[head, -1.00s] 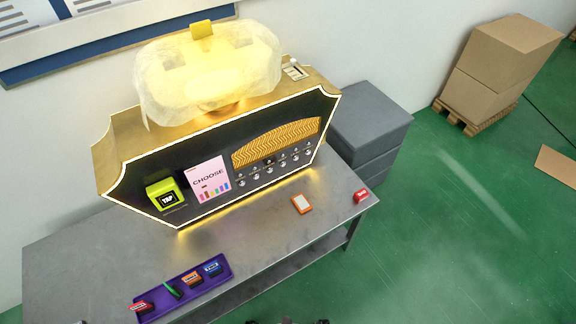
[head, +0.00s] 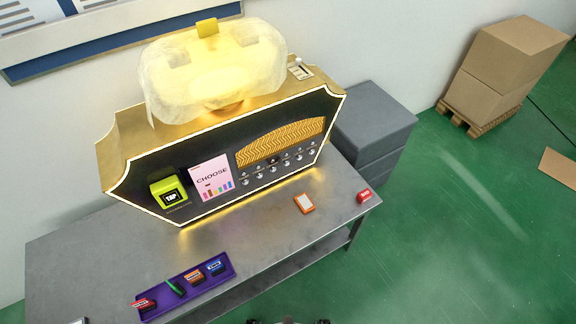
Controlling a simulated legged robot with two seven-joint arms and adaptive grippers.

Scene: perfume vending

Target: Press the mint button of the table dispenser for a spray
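The table dispenser (head: 150,172) is a dark-fronted, gold-sided machine with a lit edge, standing on the grey table (head: 120,245). A row of several small round silver buttons (head: 286,162) runs along its front below a gold wavy panel (head: 280,142). Small marks sit above the buttons but are too small to read, so I cannot tell which is mint. A pink "CHOOSE" sign (head: 211,180) with coloured bars is left of the buttons. A yellow-green "TAP" reader (head: 169,192) is further left. Neither gripper is in view.
A purple tray (head: 222,278) with several small coloured items lies at the table's front left. An orange-and-white item (head: 304,203) and a red item (head: 364,196) lie at the right. Grey drawers (head: 375,125) and stacked cardboard boxes (head: 515,55) stand beyond. Green floor is open at right.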

